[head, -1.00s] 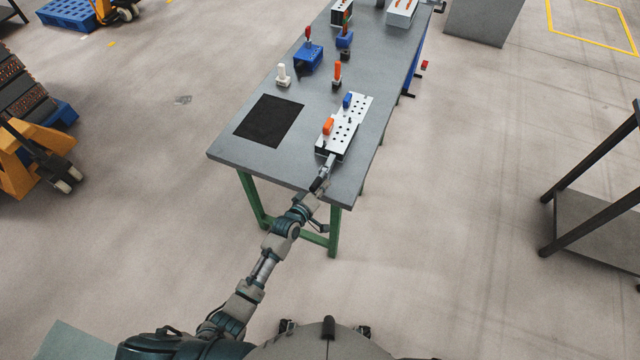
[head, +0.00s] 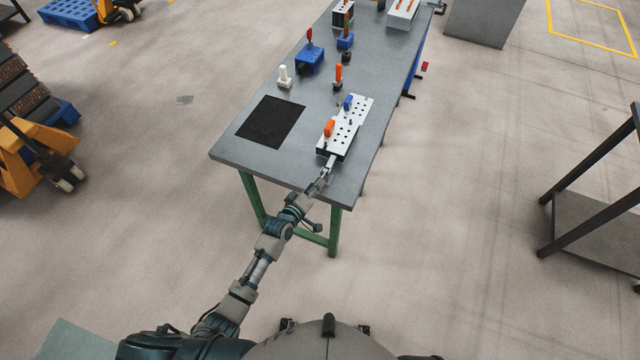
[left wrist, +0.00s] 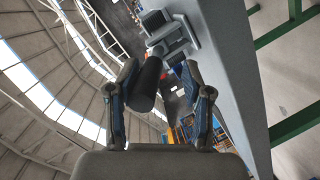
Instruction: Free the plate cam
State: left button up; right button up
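A white plate block with rows of dark holes (head: 353,119) stands on the grey table near its front right corner. An orange piece (head: 329,128) and a blue piece (head: 348,102) sit on it. My left gripper (head: 327,174) is at the block's near end, low over the table edge. A light grey piece shows between the gripper and the block; I cannot tell if it is the cam. In the left wrist view my left gripper (left wrist: 168,84) has its two fingers apart. A grey stepped part (left wrist: 177,36) lies just beyond them; contact is unclear. My right gripper is not in view.
The table (head: 225,150) also bears a black mat (head: 271,122), a white peg (head: 284,76), an orange-handled tool (head: 338,75) and a blue box (head: 309,57). A dark-framed rack (head: 590,150) stands at the right. The floor around the table's near end is clear.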

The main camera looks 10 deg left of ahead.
pick_arm(q)
jog(key=shift+s+r+p, duration=0.3)
jog(key=shift+s+p, duration=0.25)
jog(key=shift+s+r+p, duration=0.6)
jog(key=shift+s+p, duration=0.2)
jog(key=shift+p, duration=0.2)
jog(key=s+a+r+p, duration=0.3)
jog(key=s+p, duration=0.2)
jog(key=s, duration=0.1)
jog(key=s+a+r+p, duration=0.3)
jog(key=s+p, duration=0.3)
jog(key=shift+a+r, duration=0.15)
jog(key=shift+r, duration=0.25)
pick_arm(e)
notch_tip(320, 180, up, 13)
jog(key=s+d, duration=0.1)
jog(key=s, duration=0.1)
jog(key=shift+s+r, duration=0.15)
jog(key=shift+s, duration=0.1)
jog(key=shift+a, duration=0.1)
